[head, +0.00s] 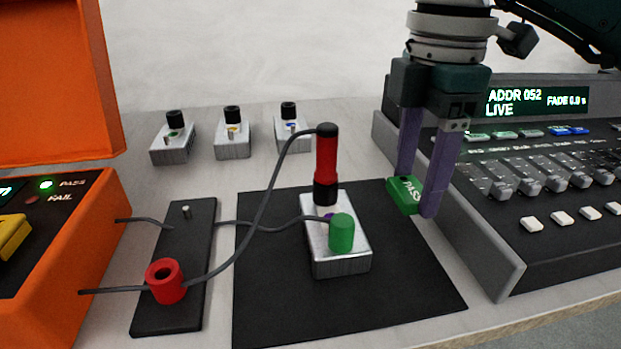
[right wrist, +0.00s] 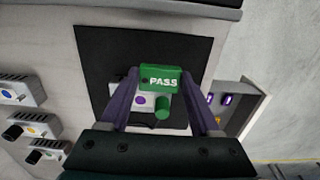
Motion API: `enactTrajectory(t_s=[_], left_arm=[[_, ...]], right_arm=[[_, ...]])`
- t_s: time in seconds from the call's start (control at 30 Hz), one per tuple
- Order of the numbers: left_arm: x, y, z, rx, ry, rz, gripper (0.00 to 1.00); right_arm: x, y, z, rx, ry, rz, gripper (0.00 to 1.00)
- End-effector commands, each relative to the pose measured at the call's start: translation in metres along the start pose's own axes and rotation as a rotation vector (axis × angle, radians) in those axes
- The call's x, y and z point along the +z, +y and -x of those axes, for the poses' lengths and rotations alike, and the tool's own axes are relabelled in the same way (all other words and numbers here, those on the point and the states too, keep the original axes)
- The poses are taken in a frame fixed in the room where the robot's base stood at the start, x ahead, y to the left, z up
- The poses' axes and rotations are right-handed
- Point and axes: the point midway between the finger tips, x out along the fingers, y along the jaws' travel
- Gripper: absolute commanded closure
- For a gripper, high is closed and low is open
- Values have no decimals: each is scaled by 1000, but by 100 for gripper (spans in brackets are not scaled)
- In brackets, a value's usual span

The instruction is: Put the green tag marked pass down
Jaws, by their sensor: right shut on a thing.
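The green tag marked PASS (head: 404,195) is held between the two purple fingers of my right gripper (head: 418,200), above the right part of the black mat (head: 270,310). In the right wrist view the tag (right wrist: 160,78) lies between the fingertips with its lettering facing the camera. My right gripper (right wrist: 160,95) is shut on it. I cannot tell how far the tag is above the mat. My left gripper is not in view.
A metal box (head: 340,262) with a green knob and a red-black probe stands on the mat, left of my gripper. A lighting console (head: 540,200) stands right, an orange tester (head: 75,250) left. Several small boxes (head: 232,145) stand behind. Cables cross the mat's left side.

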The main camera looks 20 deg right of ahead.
Motion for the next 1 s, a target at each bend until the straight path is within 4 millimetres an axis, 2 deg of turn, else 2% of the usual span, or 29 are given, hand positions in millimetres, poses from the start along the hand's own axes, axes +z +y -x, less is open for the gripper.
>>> enactTrajectory(t_s=[0.03,0.1,0.33,0.53,0.97,1.0], left_arm=[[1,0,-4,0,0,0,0],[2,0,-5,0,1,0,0],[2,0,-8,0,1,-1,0],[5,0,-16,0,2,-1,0],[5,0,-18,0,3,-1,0],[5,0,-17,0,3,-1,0]], right_arm=[[0,-1,-14,-5,0,-1,89],[0,-1,-24,-3,-1,-1,89],[0,0,-42,-1,0,1,89],[0,-1,-74,-3,-1,1,89],[0,0,-81,1,0,2,89],[0,0,-80,1,0,2,32]])
